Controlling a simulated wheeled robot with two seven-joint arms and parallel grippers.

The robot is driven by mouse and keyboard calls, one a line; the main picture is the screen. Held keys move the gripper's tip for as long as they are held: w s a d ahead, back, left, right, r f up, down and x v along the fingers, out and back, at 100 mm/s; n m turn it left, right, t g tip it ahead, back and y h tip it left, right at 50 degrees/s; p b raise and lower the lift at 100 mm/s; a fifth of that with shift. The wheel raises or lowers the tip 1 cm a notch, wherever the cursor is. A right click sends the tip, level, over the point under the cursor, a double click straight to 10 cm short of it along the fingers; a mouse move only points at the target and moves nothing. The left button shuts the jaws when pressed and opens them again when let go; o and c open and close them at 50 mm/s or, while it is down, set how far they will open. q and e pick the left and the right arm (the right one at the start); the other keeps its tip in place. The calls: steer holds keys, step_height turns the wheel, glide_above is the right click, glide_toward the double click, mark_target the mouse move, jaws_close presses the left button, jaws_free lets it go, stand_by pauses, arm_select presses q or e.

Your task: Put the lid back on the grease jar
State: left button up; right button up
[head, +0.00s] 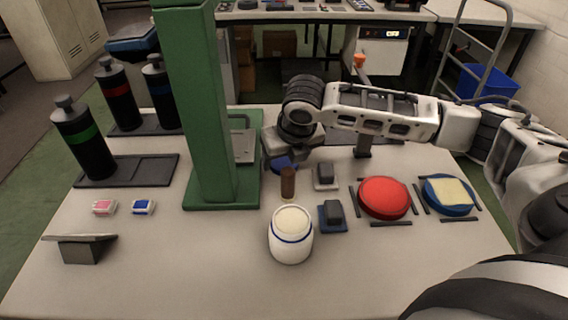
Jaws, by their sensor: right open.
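The white grease jar (291,247) with a blue band stands upright at the front middle of the table. Its round top is cream coloured; I cannot tell for sure whether this is bare grease. A small dark blue piece (284,163) shows just below my right gripper (287,151); it may be the lid, but it is partly hidden. My right gripper is open and points down behind the jar, beside the green column. I cannot tell whether it touches the blue piece. My left gripper is not in view.
A green press column (205,110) stands left of my gripper. A brown cylinder (288,184), grey-black blocks (327,175), a red disc (384,196) and a blue dish (447,208) with a yellow pad are nearby. Dark bottles (84,140) stand left.

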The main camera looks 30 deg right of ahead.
steer(key=shift+f, duration=0.2)
steer(key=c, duration=0.8)
steer(key=shift+r, duration=0.15)
steer(key=shift+w+r, duration=0.1)
steer(key=shift+r, duration=0.5)
steer(key=s+r, duration=0.4)
steer(key=s+a+r+p, duration=0.1)
steer(key=s+r, duration=0.2)
steer(key=s, duration=0.2)
steer(key=s+a+r+p, duration=0.1)
steer(key=s+r, duration=0.3)
steer(key=s, duration=0.1)
steer(key=shift+r, duration=0.3)
